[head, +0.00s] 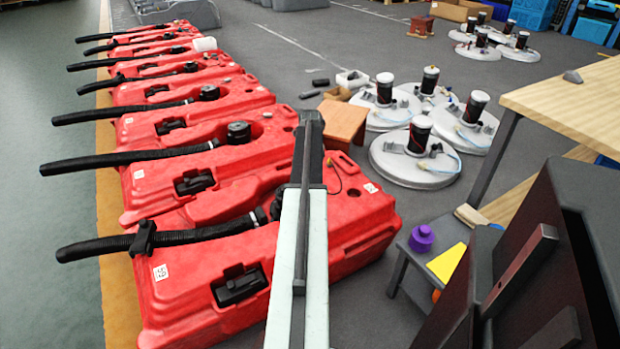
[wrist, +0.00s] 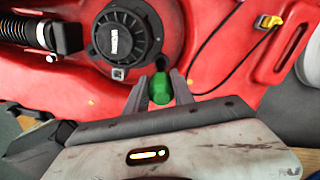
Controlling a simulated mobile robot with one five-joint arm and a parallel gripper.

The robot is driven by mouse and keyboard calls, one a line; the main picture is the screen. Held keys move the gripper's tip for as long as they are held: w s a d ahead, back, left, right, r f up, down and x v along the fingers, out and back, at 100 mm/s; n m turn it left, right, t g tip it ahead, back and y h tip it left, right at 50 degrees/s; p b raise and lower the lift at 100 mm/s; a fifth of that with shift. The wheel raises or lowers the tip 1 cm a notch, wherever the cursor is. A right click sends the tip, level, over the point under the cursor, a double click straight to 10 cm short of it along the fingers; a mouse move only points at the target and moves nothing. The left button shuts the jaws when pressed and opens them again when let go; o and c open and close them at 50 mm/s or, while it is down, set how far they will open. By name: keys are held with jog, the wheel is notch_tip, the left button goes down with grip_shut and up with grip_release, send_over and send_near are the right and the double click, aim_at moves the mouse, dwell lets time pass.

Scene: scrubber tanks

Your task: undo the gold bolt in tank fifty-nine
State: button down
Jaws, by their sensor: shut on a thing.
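The nearest red tank (head: 190,300) lies at the front of the row in the head view, with a small white number label (head: 160,272) that I cannot read for sure. In the wrist view, the red tank (wrist: 220,55) fills the background, with a round black cap (wrist: 125,35). My gripper (wrist: 158,82) is shut on a green rounded thing (wrist: 160,90), perhaps a tool handle, just below the cap in the picture. A tiny gold spot (wrist: 91,102) left of the jaws may be the gold bolt; I cannot be sure. My gripper is hidden in the head view.
A ribbed black hose (head: 160,240) crosses the nearest tank. A yellow connector (wrist: 268,21) on a black cable lies at upper right in the wrist view. More red tanks run behind. A stool (head: 345,120), round grey units (head: 415,160) and a wooden table (head: 560,95) stand to the right.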

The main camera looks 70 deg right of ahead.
jog(key=n, duration=0.4)
jog(key=shift+a+n, duration=0.15)
jog(key=shift+n, duration=0.15)
jog(key=n, duration=0.5)
jog(key=shift+s+a+n, duration=0.1)
jog(key=shift+a+n, duration=0.05)
jog(key=shift+n, duration=0.15)
jog(key=n, duration=0.4)
jog(key=shift+s+a+n, duration=0.1)
jog(key=shift+s+n, duration=0.05)
jog(key=shift+n, duration=0.25)
jog(key=n, duration=0.5)
jog(key=shift+s+n, duration=0.15)
jog(key=shift+n, duration=0.15)
